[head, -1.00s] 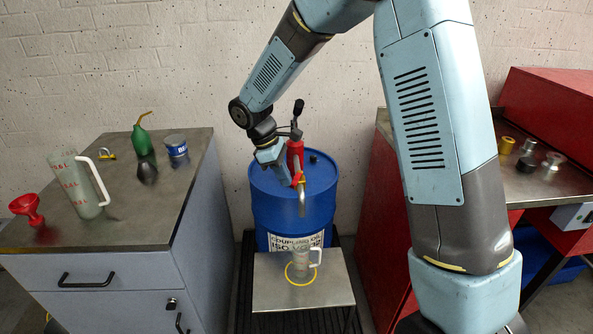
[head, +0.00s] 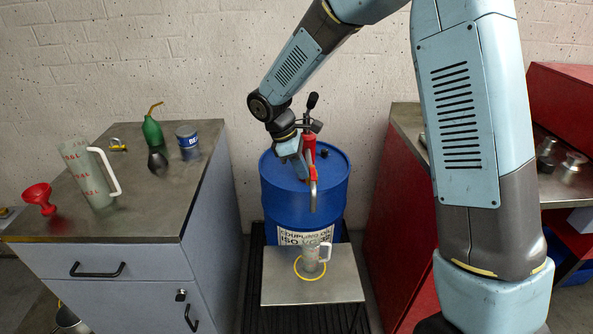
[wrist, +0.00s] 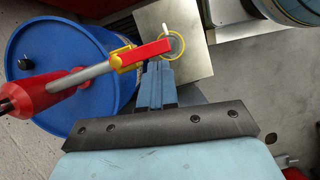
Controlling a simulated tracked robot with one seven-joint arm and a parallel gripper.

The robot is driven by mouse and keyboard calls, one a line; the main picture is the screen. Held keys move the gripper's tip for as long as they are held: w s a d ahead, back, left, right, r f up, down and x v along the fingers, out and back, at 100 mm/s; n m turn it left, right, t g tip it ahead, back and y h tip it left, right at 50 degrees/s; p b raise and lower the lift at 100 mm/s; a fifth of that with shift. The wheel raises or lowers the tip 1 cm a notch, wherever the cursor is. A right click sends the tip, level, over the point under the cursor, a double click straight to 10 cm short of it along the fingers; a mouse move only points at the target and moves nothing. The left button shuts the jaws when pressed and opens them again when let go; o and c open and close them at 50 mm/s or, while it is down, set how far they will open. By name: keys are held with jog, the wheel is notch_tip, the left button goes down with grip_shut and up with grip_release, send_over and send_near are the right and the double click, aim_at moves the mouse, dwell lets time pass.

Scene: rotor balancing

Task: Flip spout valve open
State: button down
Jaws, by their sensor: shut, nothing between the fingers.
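The spout valve shows in the wrist view as a yellow body (wrist: 124,58) on the grey spout pipe (wrist: 92,75), with a red lever (wrist: 148,52) roughly in line with the pipe. My gripper (wrist: 157,68) is shut and empty. Its fingertips are right beside the lever's edge; I cannot tell whether they touch it. In the head view my gripper (head: 300,168) is at the left of the spout (head: 313,197), whose valve is partly hidden. The red pump (head: 309,143) stands on the blue drum (head: 276,205).
A clear measuring jug (head: 310,258) and yellow ring (head: 298,270) are on the low metal table (head: 335,289) below the spout. The left cabinet (head: 140,215) carries a larger jug (head: 85,172), red funnel (head: 39,197), green oiler (head: 152,131) and blue can (head: 188,140). A red bench (head: 384,205) is at right.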

jog(key=a+r, duration=0.7)
jog(key=r, duration=0.2)
jog(key=shift+s+a, duration=0.35)
jog(key=shift+a, duration=0.05)
jog(key=shift+d+r, duration=0.1)
jog(key=shift+r, duration=0.05)
